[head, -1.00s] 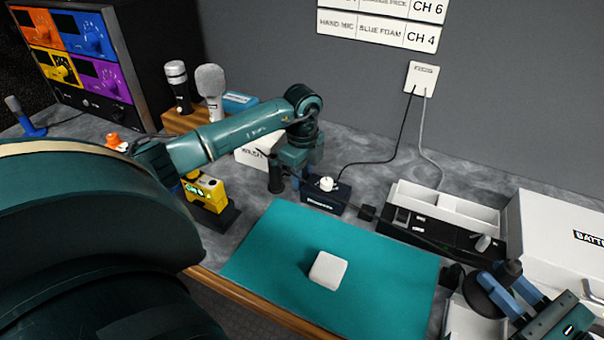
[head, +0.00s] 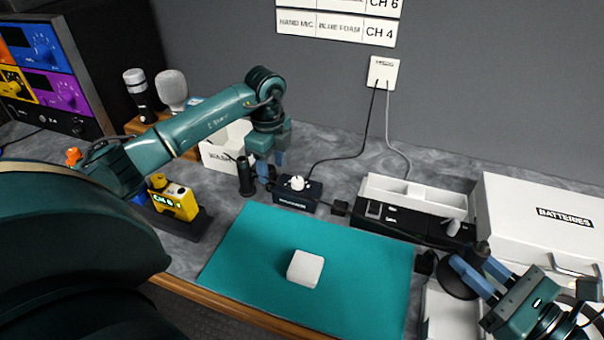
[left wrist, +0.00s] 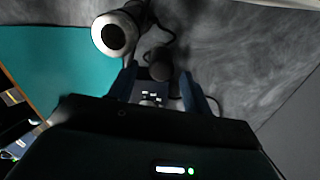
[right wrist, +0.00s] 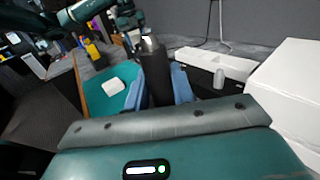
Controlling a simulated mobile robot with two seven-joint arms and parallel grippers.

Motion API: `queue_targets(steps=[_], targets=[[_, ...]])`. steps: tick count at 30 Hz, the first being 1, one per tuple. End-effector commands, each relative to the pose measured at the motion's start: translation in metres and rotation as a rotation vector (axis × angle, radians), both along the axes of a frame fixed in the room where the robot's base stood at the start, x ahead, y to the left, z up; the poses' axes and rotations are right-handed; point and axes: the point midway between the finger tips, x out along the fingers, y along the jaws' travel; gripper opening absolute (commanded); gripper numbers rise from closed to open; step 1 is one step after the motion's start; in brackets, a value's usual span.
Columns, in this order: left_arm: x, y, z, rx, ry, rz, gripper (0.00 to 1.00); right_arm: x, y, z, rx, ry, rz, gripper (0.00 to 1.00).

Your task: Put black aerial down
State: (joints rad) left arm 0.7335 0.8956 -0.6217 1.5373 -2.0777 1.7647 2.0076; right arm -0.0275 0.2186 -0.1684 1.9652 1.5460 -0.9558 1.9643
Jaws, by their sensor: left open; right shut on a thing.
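My right gripper (head: 478,266) is at the lower right in the head view, shut on a dark upright stem that looks like the black aerial (head: 483,248). A dark round disc (head: 456,284) shows below the fingers. In the right wrist view the aerial (right wrist: 155,72) is a thick black cylinder with a grey tip between the fingers. I cannot tell whether its foot touches the counter. My left gripper (head: 265,165) is open above the back counter. It stands between a small upright black cylinder (head: 246,177) and a dark box with a white knob (head: 297,184).
A teal mat (head: 350,270) with a white block (head: 305,268) lies in the middle, mostly clear. Behind it is a black-and-white tray (head: 410,195). A white BATTERIES case (head: 530,197) stands close to my right gripper. A yellow radio (head: 178,203) stands left.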

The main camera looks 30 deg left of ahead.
Motion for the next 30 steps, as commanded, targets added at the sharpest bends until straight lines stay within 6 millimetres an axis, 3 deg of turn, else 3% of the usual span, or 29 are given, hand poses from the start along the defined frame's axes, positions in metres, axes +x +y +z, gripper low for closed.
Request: queue_targets(steps=[6, 12, 26, 30], targets=[[0.001, 0.000, 0.049, 0.000, -0.005, 0.001, 0.49, 0.000, 0.000, -0.005, 0.002, -0.002, 0.000, 0.00], [0.001, 0.000, 0.077, -0.001, -0.002, 0.002, 0.49, 0.000, 0.000, -0.006, 0.002, -0.002, 0.000, 0.00], [0.000, -0.001, 0.086, -0.001, 0.000, 0.000, 0.49, 0.000, 0.000, -0.006, 0.002, -0.002, 0.000, 0.00], [0.000, -0.016, 0.075, -0.052, -0.003, -0.058, 0.49, 0.000, 0.000, -0.006, 0.001, -0.002, -0.003, 0.00]])
